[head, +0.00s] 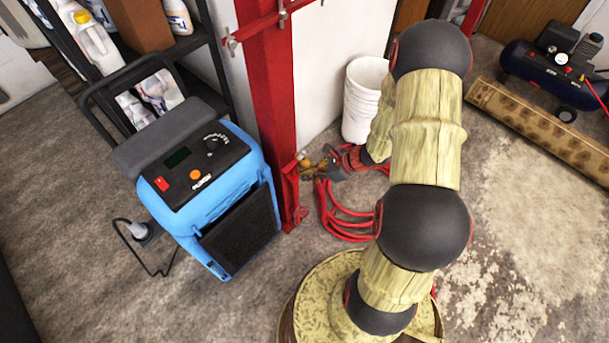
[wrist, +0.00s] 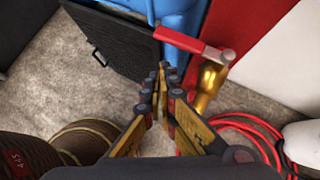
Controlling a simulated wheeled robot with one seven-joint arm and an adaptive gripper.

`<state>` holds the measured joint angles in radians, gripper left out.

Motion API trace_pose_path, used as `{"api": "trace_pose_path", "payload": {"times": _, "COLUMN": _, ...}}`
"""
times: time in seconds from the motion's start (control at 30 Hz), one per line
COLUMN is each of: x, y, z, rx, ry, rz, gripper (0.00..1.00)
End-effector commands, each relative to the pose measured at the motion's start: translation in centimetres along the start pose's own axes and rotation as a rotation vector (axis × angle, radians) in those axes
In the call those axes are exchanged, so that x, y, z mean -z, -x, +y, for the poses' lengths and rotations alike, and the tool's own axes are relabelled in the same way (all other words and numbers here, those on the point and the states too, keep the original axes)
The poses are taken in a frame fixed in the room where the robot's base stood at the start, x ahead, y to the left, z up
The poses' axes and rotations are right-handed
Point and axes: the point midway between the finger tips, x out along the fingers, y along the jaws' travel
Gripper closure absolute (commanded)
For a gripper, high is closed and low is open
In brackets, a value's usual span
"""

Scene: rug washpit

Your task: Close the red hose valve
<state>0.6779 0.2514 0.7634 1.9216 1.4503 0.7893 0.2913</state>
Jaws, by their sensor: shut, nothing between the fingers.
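The red hose valve has a brass body (wrist: 208,85) and a red lever (wrist: 180,42). In the wrist view, the lever points left from its pivot and appears to lie crosswise to the body. In the head view, the brass valve (head: 305,163) is low beside the red post, small and partly hidden by my gripper. My gripper (wrist: 161,75) is shut and empty. In the wrist view its fingertips are just below the lever and left of the brass body, with a visible gap. In the head view my gripper (head: 325,168) is right of the valve.
A blue machine (head: 215,190) stands left of the red post (head: 268,100). A red hose (head: 345,225) lies coiled on the floor below the valve. White buckets (head: 362,100) stand behind my arm. A rolled rug (head: 540,125) and a compressor (head: 545,70) are at right.

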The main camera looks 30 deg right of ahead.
Motion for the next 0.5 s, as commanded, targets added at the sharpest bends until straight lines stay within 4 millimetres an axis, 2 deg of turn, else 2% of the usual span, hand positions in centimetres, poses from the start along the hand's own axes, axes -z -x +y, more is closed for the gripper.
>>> {"api": "trace_pose_path", "payload": {"times": 0.07, "x": 0.2, "y": 0.8, "z": 0.0, "rx": -0.001, "ry": 0.0, "rz": 0.0, "gripper": 1.0}}
{"api": "trace_pose_path", "payload": {"times": 0.3, "x": -0.3, "y": 5.5, "z": 1.7, "rx": 0.001, "ry": -0.001, "rz": 0.001, "gripper": 1.0}}
{"api": "trace_pose_path", "payload": {"times": 0.5, "x": -0.4, "y": 8.4, "z": 2.8, "rx": 0.0, "ry": 0.0, "rz": 0.0, "gripper": 1.0}}
